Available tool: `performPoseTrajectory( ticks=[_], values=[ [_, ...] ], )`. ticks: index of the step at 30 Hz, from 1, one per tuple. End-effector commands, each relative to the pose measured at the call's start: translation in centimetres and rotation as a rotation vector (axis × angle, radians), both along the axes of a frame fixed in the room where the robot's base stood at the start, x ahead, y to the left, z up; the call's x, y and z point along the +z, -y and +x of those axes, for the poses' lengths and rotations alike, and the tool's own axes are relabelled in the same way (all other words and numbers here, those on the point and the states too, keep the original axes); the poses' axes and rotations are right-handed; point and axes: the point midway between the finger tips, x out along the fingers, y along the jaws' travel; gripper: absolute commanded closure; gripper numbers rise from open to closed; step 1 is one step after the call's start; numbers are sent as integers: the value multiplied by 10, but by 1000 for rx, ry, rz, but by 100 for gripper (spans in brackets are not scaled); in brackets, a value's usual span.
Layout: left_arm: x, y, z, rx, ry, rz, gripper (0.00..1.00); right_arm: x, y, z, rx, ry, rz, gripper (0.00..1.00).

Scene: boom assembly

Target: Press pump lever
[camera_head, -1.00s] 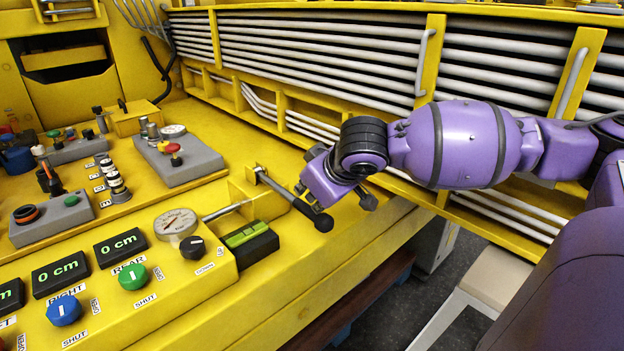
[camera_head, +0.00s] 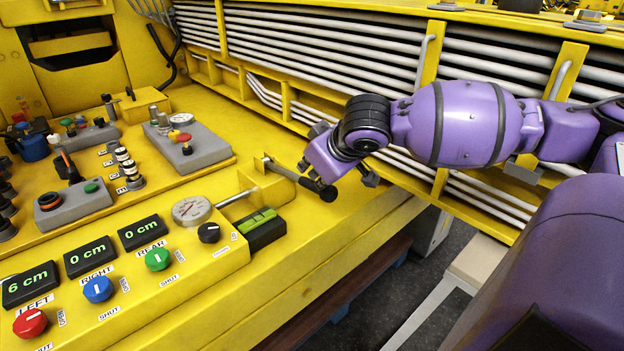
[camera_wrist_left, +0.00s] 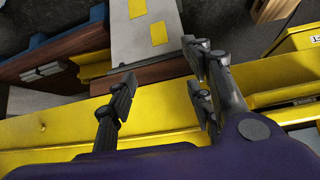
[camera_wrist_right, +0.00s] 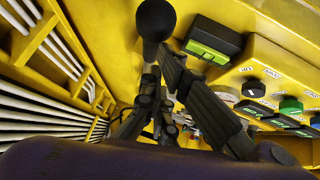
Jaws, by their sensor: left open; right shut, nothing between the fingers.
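The pump lever (camera_head: 296,177) is a grey rod with a black knob at its end, sticking out toward the right from the yellow machine bed. My right gripper (camera_head: 312,171) is shut and empty at the knob end, overlapping the lever in the head view; whether it touches is unclear. In the right wrist view the lever's black knob (camera_wrist_right: 154,20) shows just beyond the right fingers (camera_wrist_right: 160,82). My left gripper (camera_wrist_left: 160,85) is open and empty, seen only in the left wrist view.
A yellow control panel carries a gauge (camera_head: 192,210), a black knob (camera_head: 209,232), and red, blue and green knobs. The left display (camera_head: 30,284) reads 6 cm; the right and rear displays read 0 cm. White pipes (camera_head: 320,50) and a yellow frame stand behind the right arm.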

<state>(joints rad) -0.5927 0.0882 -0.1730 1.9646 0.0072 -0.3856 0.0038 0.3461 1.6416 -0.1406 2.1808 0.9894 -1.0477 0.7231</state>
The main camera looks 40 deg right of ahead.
Motion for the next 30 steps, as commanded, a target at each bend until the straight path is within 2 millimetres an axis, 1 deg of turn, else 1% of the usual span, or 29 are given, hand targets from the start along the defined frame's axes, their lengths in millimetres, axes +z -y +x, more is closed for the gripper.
performPoseTrajectory(
  ticks=[1,3,7,10,16,30],
  values=[
    [10,2,8,-8,18,-3,53,9,0,-16,-3,-9,0,100],
    [16,5,13,-15,25,-6,53,19,-2,-27,-2,-7,-1,100],
    [25,10,14,-17,31,-16,53,33,-4,-44,-2,-4,1,100],
    [25,15,10,-20,22,-23,53,39,-5,-52,-2,-6,1,100],
    [24,16,11,-20,19,-25,53,40,-6,-58,-2,-10,2,100],
    [27,14,15,-15,29,-24,53,39,-6,-57,-2,-10,1,100]
  ],
)
